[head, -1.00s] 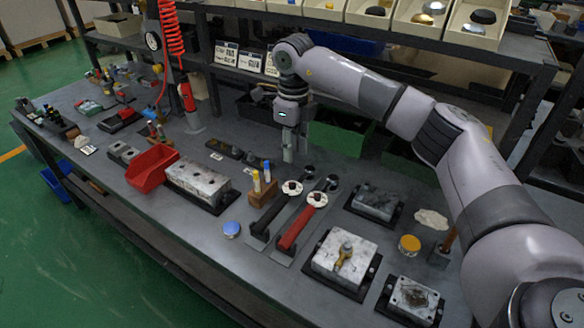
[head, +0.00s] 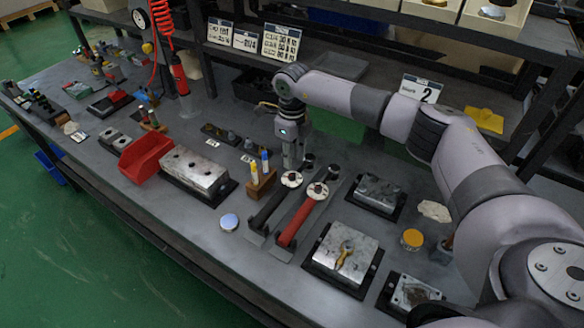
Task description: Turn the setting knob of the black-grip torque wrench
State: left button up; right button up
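The black-grip torque wrench (head: 265,211) lies on the grey bench with its black grip toward the front edge. Its round white setting knob (head: 291,179) with a dark centre is at the far end. A red-grip torque wrench (head: 295,224) lies beside it on the right, with a similar white knob (head: 317,190). My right gripper (head: 293,164) points down just behind the black-grip wrench's knob, close to it in the picture; I cannot tell if they touch. Its fingers are small and seen edge-on, so their opening is unclear. My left gripper is out of view.
A wooden block (head: 261,184) with yellow and blue sticks stands close left of the black-grip wrench. Metal valve blocks (head: 343,257) sit on the right. A red bin (head: 144,153) is farther left.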

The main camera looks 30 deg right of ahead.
aim_at(292, 175)
notch_tip(292, 175, down, 6)
jog(key=shift+a+r+p, duration=0.1)
jog(key=shift+r+p, duration=0.15)
jog(key=shift+p, duration=0.2)
jog(key=shift+f, duration=0.5)
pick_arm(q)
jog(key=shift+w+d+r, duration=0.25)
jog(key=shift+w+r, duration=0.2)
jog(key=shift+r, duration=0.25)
pick_arm(e)
grip_shut()
